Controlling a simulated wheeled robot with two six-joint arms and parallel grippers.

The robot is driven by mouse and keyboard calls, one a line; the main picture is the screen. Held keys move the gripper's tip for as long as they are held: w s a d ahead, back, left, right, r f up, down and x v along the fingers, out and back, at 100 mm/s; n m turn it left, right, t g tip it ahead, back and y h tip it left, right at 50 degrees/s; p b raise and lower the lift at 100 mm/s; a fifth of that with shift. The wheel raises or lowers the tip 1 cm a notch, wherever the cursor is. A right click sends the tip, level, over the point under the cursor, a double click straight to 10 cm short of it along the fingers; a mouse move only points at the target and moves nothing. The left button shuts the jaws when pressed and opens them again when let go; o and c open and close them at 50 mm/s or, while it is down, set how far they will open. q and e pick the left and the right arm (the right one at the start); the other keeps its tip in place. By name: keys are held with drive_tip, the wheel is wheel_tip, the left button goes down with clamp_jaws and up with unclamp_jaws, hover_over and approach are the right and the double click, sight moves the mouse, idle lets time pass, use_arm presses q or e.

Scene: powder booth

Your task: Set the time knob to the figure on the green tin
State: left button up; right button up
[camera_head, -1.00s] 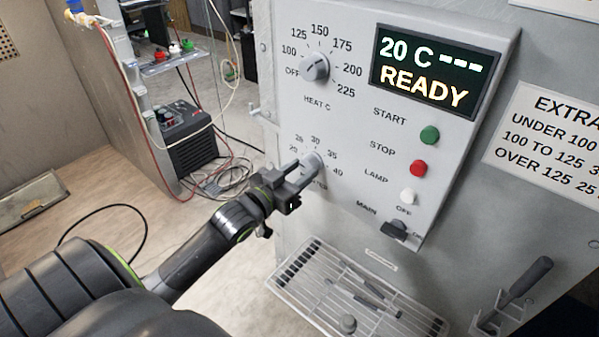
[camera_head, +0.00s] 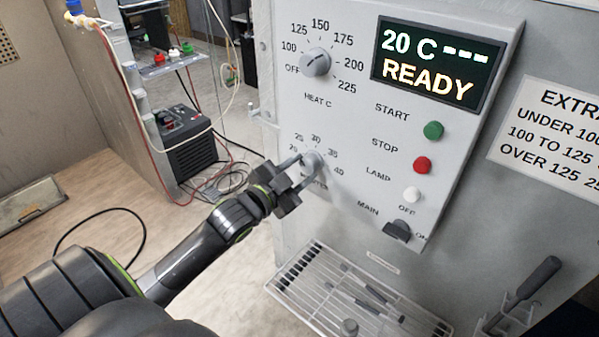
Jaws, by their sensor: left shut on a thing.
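The time knob (camera_head: 311,161) is the lower round grey knob on the light grey control panel (camera_head: 385,125). Figures 20, 25, 30, 35 and 40 run around it. My left gripper (camera_head: 299,171) is at the knob, its fingers shut on it from the left and below. The gripper partly covers the knob and the label under it, so I cannot tell where its pointer stands. The green tin is not in view. My right gripper is not in view.
Above is the heat knob (camera_head: 315,63). The display (camera_head: 434,65) reads 20 C and READY. Green (camera_head: 433,130), red (camera_head: 422,165) and white (camera_head: 412,194) buttons and the main switch (camera_head: 397,230) are at right. A wire rack (camera_head: 350,290) juts out below.

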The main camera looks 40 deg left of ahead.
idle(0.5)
use_arm(q)
drive_tip(key=o, duration=1)
drive_tip(key=shift+c, duration=0.2)
drive_tip(key=shift+s, duration=0.1)
drive_tip(key=shift+s, duration=0.2)
drive_tip(key=s+a+p, duration=0.1)
drive_tip(key=s, duration=1.5)
drive_tip(key=shift+s+a+r, duration=0.2)
drive_tip(key=shift+s+a, duration=0.15)
